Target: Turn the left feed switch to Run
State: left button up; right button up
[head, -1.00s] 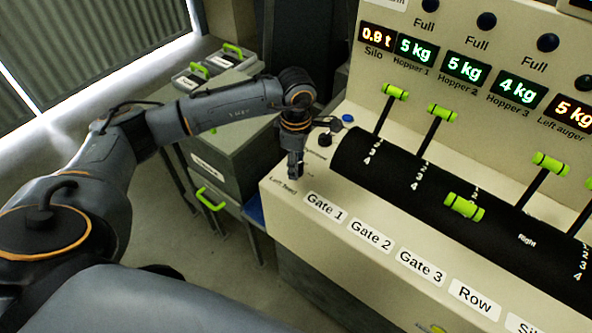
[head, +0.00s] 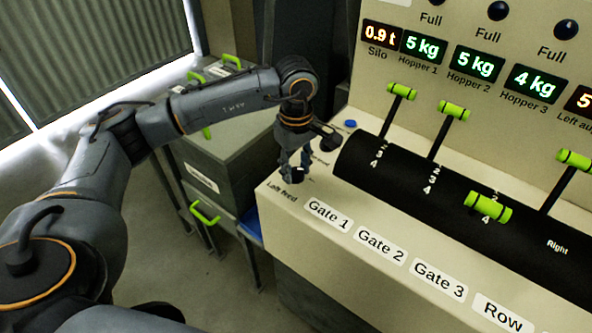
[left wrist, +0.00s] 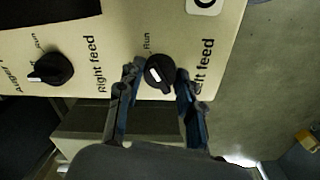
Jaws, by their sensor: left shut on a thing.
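The left feed switch (left wrist: 159,72) is a black round knob with a white mark, beside the "Left feed" and "Run" lettering in the left wrist view. My left gripper (left wrist: 156,84) has one finger on each side of this knob and is shut on it. In the head view my left gripper (head: 298,172) points down at the console's near left corner, by the "Left feed" lettering. The fingers partly hide the knob there. I cannot tell exactly which position the white mark points to. My right gripper is not in view.
The right feed switch (left wrist: 50,70), a similar black knob, sits beside it on the cream console (head: 350,205). Green-handled levers (head: 453,112) stand on the black drum to the right. A blue button (head: 350,124) is behind the gripper. Grey cabinets (head: 215,160) stand left of the console.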

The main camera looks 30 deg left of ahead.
aim_at(296, 169)
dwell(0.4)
pick_arm(q)
jog(key=o, duration=1.2)
jog(key=shift+r, duration=0.1)
notch_tip(296, 169, up, 12)
jog(key=shift+f, duration=0.1)
